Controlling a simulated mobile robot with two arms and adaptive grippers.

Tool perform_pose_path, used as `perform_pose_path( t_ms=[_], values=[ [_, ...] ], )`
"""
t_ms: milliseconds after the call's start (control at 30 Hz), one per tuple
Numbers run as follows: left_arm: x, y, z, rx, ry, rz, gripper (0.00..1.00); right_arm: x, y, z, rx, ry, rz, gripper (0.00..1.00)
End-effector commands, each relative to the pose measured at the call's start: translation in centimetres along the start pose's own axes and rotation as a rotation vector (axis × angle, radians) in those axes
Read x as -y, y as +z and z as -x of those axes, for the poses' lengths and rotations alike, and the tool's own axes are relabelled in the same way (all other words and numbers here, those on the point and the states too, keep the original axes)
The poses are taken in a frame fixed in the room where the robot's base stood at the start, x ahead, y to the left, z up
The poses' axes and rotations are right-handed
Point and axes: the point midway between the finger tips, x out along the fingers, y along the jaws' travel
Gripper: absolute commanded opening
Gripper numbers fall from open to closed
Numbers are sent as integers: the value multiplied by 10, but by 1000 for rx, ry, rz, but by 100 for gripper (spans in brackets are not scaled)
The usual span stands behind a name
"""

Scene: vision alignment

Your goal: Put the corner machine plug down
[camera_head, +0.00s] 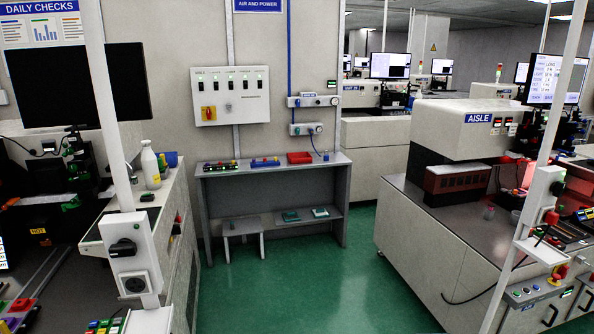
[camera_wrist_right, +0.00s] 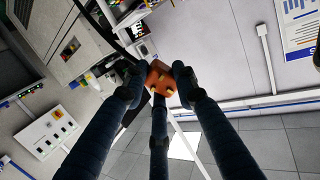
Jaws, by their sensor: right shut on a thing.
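My right gripper (camera_wrist_right: 159,82) shows in the right wrist view, its three dark fingers closed around an orange plug (camera_wrist_right: 160,78). The plug has small pale pins or contacts on the side facing the camera. It is held in the air, and no surface touches it that I can see. A dark part behind the plug may belong to it or to the background; I cannot tell. Neither gripper shows in the head view, and my left gripper is in no view.
A grey bench (camera_head: 275,168) stands at the wall, with a red tray (camera_head: 300,157) on top. A socket box (camera_head: 130,255) is on the left post. A small white shelf (camera_head: 541,251) is on the right post.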

Motion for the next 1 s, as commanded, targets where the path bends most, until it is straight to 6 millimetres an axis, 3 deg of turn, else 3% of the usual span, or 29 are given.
perform_pose_path(
  t_ms=[200, 400, 633, 1000],
  values=[
    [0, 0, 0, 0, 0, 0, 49, 5, 18, 59, 5, 220, -38, 0],
    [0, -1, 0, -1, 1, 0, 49, 13, 20, 99, 2, 357, -57, 0],
    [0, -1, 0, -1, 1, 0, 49, 20, 15, 118, -1, 424, -66, 0],
    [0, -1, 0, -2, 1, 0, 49, 21, 13, 120, -6, 428, -63, 0]
  ],
)
